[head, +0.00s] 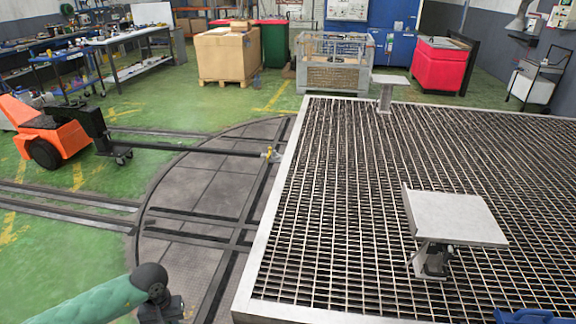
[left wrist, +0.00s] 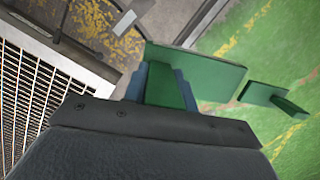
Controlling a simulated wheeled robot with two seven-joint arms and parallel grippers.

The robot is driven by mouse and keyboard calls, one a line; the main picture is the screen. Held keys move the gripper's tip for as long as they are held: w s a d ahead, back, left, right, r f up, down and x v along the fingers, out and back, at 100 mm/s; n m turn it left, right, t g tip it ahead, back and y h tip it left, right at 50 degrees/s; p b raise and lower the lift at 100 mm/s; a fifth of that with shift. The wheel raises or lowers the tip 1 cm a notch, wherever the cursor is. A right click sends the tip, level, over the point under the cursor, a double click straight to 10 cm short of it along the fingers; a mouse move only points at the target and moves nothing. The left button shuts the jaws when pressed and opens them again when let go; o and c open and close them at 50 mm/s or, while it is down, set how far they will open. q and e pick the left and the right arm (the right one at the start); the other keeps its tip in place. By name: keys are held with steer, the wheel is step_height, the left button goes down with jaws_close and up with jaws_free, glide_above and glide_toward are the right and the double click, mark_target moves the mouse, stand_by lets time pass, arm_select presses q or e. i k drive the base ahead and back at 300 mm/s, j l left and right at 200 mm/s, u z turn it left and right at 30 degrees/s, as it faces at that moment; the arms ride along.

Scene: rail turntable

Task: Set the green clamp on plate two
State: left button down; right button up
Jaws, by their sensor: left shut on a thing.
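The green clamp (left wrist: 205,68) shows in the left wrist view as flat green pieces. My left gripper (left wrist: 160,88) is shut on it, with blue fingertips on both sides of a green part. More green pieces (left wrist: 268,95) show to the right; I cannot tell whether they join the clamp. In the head view the clamp is hidden or out of frame, and my left arm enters at the bottom left. A near plate (head: 455,217) and a far plate (head: 389,79) stand on posts above the grating; no number is readable on either.
The raised grating (head: 340,200) has a pale metal rim and is mostly bare. The dark turntable floor (head: 200,185) lies left of it, with a bar running to an orange tug (head: 55,135). A blue shape (head: 525,316) sits at the bottom right edge.

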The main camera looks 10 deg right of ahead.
mark_target(455, 224)
steer(key=z, duration=1.7)
